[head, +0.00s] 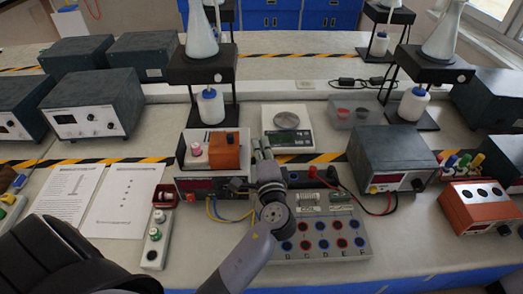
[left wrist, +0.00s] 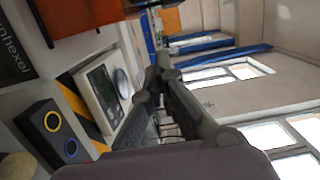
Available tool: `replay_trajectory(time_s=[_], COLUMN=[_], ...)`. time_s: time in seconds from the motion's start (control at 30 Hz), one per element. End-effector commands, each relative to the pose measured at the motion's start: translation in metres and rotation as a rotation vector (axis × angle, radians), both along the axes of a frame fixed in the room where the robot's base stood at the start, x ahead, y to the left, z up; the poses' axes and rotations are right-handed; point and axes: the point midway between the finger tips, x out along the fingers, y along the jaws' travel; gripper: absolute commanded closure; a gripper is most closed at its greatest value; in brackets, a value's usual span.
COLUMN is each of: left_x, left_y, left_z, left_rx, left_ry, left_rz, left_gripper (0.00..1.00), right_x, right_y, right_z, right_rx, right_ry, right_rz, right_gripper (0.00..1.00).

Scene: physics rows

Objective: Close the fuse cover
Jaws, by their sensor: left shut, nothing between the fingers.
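An orange box-like part (head: 225,151), which may be the fuse cover, sits on top of a power unit (head: 203,182) with a red display. I cannot tell its hinge or how far open it is. A pale block with a pink-topped post (head: 196,149) is beside it. An orange surface (left wrist: 88,14) also shows at the top of the left wrist view. My left gripper (head: 262,146) is shut and empty, just right of the orange part in the head view. Its fingers (left wrist: 154,82) also show in the left wrist view. My right gripper is out of view.
A terminal board (head: 325,238) lies under my left arm. A scale (head: 288,129) stands behind the gripper. A second meter (head: 391,163) is at right, with cables between. Paper sheets (head: 122,200) and a small socket strip (head: 157,240) lie at left.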

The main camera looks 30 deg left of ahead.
Motion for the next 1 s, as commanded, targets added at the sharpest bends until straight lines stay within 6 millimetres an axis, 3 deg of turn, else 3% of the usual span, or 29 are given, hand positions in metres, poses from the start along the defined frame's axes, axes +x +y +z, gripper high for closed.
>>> replay_trajectory(time_s=[0.17,0.47,0.87,1.0], left_x=[0.03,-0.001,-0.005,-0.012], left_y=[0.025,0.044,0.046,0.057], left_z=[0.005,0.001,-0.001,-0.002], left_rx=[0.001,-0.001,-0.001,-0.001], left_ry=[0.0,0.002,0.0,0.002], left_rz=[0.001,0.001,0.001,0.003], left_gripper=[1.0,1.0,1.0,1.0], right_x=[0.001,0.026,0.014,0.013], right_y=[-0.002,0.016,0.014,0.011], right_z=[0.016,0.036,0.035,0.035], right_rx=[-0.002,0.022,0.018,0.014], right_ry=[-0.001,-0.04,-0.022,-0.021], right_rz=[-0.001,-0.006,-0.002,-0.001], right_gripper=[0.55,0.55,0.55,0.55])
